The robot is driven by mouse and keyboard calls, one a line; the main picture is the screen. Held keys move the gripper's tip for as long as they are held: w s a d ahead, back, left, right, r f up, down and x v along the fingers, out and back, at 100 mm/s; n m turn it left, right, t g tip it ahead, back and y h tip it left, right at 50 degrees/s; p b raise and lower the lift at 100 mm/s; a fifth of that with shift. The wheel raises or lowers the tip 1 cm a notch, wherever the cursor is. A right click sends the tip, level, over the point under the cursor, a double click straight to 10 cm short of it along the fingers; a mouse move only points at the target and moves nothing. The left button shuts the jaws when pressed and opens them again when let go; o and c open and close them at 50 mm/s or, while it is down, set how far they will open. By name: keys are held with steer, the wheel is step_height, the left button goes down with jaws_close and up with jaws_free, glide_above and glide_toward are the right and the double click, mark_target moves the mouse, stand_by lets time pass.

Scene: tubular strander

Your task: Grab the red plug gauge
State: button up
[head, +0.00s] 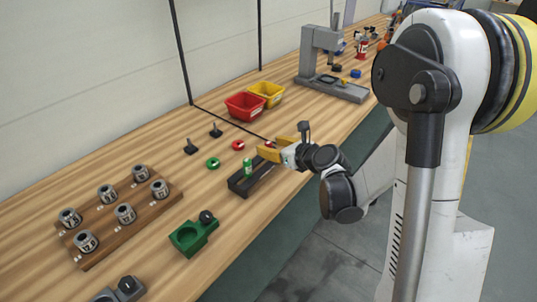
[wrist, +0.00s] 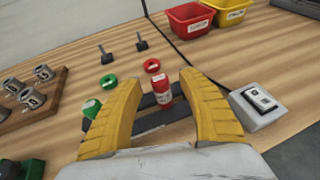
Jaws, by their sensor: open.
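The red plug gauge (wrist: 162,95) is a small upright red cylinder with a pale label, in a dark holder block (wrist: 150,121). In the wrist view it stands between the two yellow fingers of my gripper (wrist: 160,78), apart from both as far as I can tell. My gripper is open and empty. A green plug gauge (wrist: 92,107) stands to the left, partly behind the left finger. In the head view my gripper (head: 272,148) is over the far end of the holder block (head: 238,184) and mostly hides the red gauge; the green gauge (head: 248,168) shows clearly.
A red ring (wrist: 152,65) and a green ring (wrist: 108,81) lie beyond the holder. Red (head: 244,106) and yellow (head: 267,92) bins stand behind. A grey box (wrist: 258,104) is right of my gripper. A wooden rack (head: 122,222) with metal cylinders and a green fixture (head: 192,236) are nearer.

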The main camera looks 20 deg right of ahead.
steer(key=shift+x, duration=0.95)
steer(key=shift+s, duration=0.1)
jaws_close()
steer(key=shift+r, duration=0.1)
